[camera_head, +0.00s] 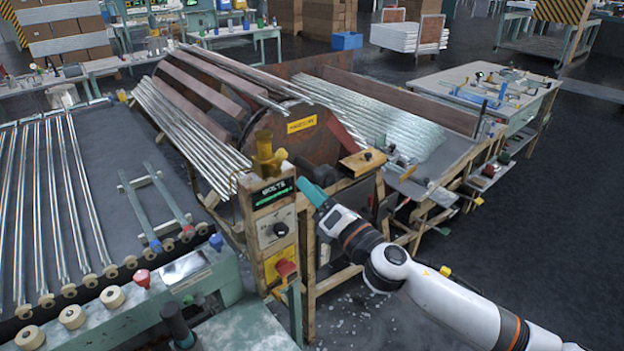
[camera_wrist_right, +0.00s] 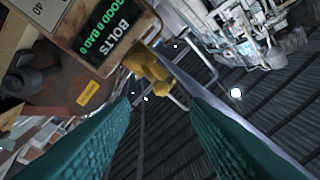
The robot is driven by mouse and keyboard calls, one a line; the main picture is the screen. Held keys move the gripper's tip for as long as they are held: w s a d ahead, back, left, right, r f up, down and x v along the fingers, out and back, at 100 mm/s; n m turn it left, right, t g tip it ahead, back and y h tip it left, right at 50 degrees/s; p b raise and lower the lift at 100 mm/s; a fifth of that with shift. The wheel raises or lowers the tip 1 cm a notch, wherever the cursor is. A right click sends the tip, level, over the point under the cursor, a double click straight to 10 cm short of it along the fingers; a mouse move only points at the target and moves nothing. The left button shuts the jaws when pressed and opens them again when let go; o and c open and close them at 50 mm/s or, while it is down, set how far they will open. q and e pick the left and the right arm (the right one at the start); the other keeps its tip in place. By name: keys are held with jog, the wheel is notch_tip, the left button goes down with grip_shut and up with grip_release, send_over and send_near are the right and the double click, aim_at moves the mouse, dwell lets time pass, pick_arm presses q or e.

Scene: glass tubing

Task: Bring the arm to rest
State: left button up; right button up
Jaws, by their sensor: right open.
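My right arm (camera_head: 435,290) comes in from the lower right in the head view, stretched toward the control post. Its gripper (camera_head: 308,189) is beside the right side of the control box (camera_head: 275,228), close to it; I cannot tell whether they touch. The wrist view shows the teal fingers of the right gripper (camera_wrist_right: 160,108) spread apart with nothing held between them. A yellow fixture (camera_head: 267,157) stands on top of the box and also shows beyond the fingertips in the wrist view (camera_wrist_right: 150,72). My left gripper is not in view.
The box has a green-lettered display (camera_head: 273,192). Behind it is a large rusty drum (camera_head: 305,150) with glass tubes (camera_head: 190,125) on both sides. A roller conveyor (camera_head: 110,190) lies left, a cluttered bench (camera_head: 475,85) at back right. Dark floor (camera_head: 545,225) is open at right.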

jog(key=w+d+f+m+g+h, duration=0.15)
jog(key=d+f+m+h, duration=0.35)
jog(key=f, duration=0.7)
jog(key=w+d+f+m+g+h, duration=0.15)
jog(key=d+f+m, duration=0.35)
jog(key=f, duration=0.7)
jog(key=s+d+f+m+g+h, duration=0.1)
jog(key=s+d+f+m, duration=0.15)
jog(key=f, duration=0.45)
jog(key=s+d+f+m+g+h, duration=0.15)
jog(key=s+f+m, duration=0.25)
jog(key=f, duration=0.4)
jog(key=s+d+f+m+g+h, duration=0.1)
jog(key=s+d+f+m, duration=0.2)
jog(key=f, duration=0.4)
jog(key=s+d+f+m+g+h, duration=0.1)
jog(key=s+f+m+g, duration=0.15)
jog(key=s+f, duration=0.65)
jog(key=s+d+f+m+g, duration=0.25)
jog(key=s+f, duration=0.45)
jog(key=s, duration=0.5)
jog(key=s+f+m+g, duration=0.2)
jog(key=s+f+m, duration=0.1)
jog(key=s, duration=0.9)
jog(key=s+f+m+g, duration=0.2)
jog(key=s+f+m, duration=0.1)
jog(key=s, duration=0.9)
jog(key=shift+a+f, duration=0.3)
jog(key=shift+a, duration=0.05)
